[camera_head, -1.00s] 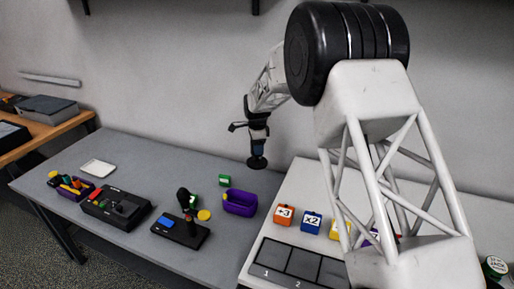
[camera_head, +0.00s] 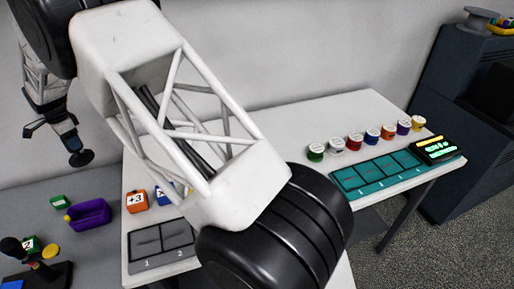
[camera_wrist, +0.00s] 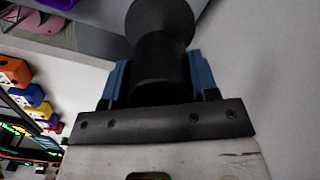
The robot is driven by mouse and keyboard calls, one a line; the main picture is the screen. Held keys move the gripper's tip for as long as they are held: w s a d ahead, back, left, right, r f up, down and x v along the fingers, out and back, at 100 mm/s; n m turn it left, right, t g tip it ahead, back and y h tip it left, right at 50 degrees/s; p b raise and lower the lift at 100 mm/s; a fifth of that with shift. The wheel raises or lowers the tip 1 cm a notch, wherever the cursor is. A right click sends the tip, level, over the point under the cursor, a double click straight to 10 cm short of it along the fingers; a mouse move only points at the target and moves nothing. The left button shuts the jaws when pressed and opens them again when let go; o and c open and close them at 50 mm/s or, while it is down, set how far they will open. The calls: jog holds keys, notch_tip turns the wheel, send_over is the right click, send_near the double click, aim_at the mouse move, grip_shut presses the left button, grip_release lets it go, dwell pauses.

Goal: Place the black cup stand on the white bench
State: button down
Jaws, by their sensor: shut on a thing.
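My gripper (camera_head: 66,130) is high at the left in the head view, above the back of the grey table. It is shut on the black cup stand (camera_head: 82,157), whose round disc end hangs down below the fingers. In the wrist view the black cup stand (camera_wrist: 160,62) is a dark cylinder with a wider disc, between my gripper's two blue finger pads (camera_wrist: 160,85). The white bench (camera_head: 275,120) stands to the right of the gripper, partly hidden behind my arm. The cup stand is in the air, apart from both surfaces.
An orange block (camera_head: 137,201) and a grey numbered mat (camera_head: 160,246) lie on the bench's left part. Several coloured spools and a teal mat (camera_head: 385,174) are on its right. A purple bin (camera_head: 88,215) is on the grey table. The bench's back middle looks clear.

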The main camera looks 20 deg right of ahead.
notch_tip(320, 180, up, 7)
jog(key=d+r, duration=0.2)
jog(key=d, duration=3.5)
jog(key=s+d+f+m, duration=0.1)
jog(key=s+d, duration=0.5)
jog(key=d, duration=0.4)
jog(key=s+d, duration=0.6)
jog(key=d, duration=0.5)
jog(key=s+d+f+m, duration=0.1)
jog(key=s+d, duration=0.5)
jog(key=d, duration=0.4)
jog(key=f, duration=0.4)
jog(key=shift+w+d+f, duration=0.15)
jog(key=shift+w+f, duration=0.05)
jog(key=shift+f, duration=0.1)
jog(key=shift+w, duration=0.15)
jog(key=w+d, duration=0.1)
jog(key=w, duration=0.6)
jog(key=w+d+f, duration=0.1)
jog(key=w+d, duration=0.1)
jog(key=w, duration=0.6)
jog(key=shift+w+d+f, duration=0.15)
jog(key=shift+d+f, duration=0.05)
jog(key=shift+d, duration=0.1)
